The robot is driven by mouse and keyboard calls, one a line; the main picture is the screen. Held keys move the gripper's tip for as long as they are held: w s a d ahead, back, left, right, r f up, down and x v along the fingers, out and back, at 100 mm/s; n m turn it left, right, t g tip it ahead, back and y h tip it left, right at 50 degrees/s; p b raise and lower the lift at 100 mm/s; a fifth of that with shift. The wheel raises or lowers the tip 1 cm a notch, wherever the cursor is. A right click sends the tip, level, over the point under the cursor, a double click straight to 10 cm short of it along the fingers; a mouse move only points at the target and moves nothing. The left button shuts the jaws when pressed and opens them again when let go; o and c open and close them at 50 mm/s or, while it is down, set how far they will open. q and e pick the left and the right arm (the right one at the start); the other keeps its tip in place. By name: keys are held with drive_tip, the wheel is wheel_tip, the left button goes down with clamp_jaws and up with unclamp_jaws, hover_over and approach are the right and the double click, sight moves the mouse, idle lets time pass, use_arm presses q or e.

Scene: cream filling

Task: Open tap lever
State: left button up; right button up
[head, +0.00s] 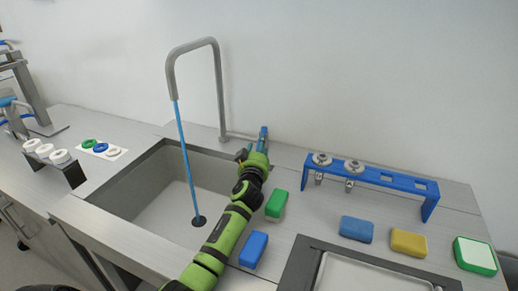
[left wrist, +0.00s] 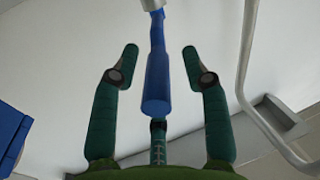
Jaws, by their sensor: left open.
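The tap has a tall grey bent spout (head: 219,85) at the back of the sink (head: 150,205). A straight blue stream (head: 183,150) runs from the spout's mouth down to the dark drain. The blue tap lever (head: 263,133) stands at the right of the tap base, and it also shows in the left wrist view (left wrist: 157,85). My left gripper (head: 256,151) is at the lever, and its green fingers (left wrist: 160,53) are open with one on each side of it. Gaps show between the lever and both fingers. My right gripper is not in view.
A blue rack (head: 370,175) with metal nozzles stands right of the tap. Green (head: 276,205), blue (head: 254,249) and yellow (head: 409,243) blocks lie on the counter. A sunken tray (head: 320,270) is at the front. White cups and coloured rings sit left of the sink.

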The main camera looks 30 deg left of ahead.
use_arm(q)
wheel_tip(320, 180, up, 10)
drive_tip(key=shift+f, duration=0.1)
idle(0.4)
